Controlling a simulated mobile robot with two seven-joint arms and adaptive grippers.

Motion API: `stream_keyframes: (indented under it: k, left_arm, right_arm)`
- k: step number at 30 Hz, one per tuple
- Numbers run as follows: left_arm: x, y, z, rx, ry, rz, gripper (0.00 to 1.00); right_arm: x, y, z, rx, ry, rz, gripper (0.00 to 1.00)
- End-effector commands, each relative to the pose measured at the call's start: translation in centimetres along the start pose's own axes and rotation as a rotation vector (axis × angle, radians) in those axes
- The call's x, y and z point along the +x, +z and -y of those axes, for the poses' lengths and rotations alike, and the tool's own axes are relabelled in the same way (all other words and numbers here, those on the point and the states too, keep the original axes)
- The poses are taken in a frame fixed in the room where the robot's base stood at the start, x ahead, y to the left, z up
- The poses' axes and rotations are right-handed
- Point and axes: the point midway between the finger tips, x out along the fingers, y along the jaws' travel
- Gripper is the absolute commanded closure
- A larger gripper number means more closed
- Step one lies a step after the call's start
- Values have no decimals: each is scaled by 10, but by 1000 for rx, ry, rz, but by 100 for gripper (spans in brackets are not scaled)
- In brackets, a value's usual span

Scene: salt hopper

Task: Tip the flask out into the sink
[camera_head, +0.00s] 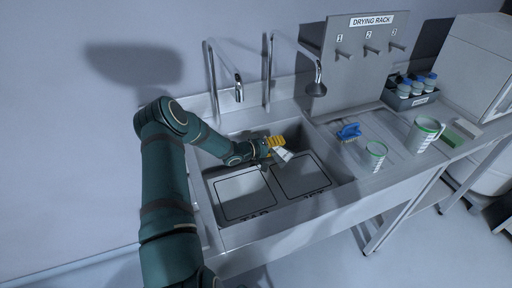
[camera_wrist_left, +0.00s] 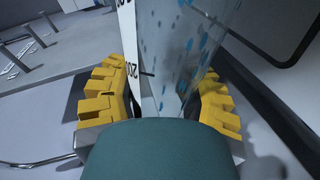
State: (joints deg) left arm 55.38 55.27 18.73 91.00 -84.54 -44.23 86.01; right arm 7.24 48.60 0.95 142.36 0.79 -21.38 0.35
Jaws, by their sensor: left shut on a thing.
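My left gripper (camera_head: 274,147), with yellow finger pads, is over the sink (camera_head: 303,177) and shut on the flask (camera_head: 285,155). The flask shows as a pale, tilted shape whose far end points down and to the right over the right-hand basin. In the left wrist view the flask (camera_wrist_left: 178,55) is clear, with a white scale strip marked 200 and blue specks on or in it, between the yellow fingers (camera_wrist_left: 160,100). Its mouth and any stream of liquid cannot be made out. My right gripper is not in view.
A blue brush (camera_head: 349,131), a green-rimmed beaker (camera_head: 375,157) and a jug (camera_head: 424,133) stand on the right drainboard. A drying rack (camera_head: 345,55) rises behind.

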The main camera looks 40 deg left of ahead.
Motion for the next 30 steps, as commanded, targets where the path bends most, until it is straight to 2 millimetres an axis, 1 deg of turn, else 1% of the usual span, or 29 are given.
stream_keyframes:
  k: [1, 2, 5, 11, 20, 26, 30]
  left_arm:
    - [-1, -3, -3, 52, -27, -5, 100]
    - [-1, -3, -2, 66, -34, -6, 100]
    - [-1, -2, 1, 70, -38, -7, 100]
    - [-2, -4, -3, 131, -67, -11, 100]
    - [-7, -11, -8, 337, -174, -26, 100]
    - [-8, -12, -13, 466, -239, -35, 100]
    - [-5, -7, -8, 530, -273, -38, 100]
  right_arm:
    - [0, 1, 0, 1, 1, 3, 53]
    - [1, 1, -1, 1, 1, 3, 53]
    - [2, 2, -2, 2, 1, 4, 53]
    - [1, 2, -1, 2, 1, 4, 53]
    - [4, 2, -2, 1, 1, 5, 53]
    - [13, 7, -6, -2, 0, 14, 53]
    - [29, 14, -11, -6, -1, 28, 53]
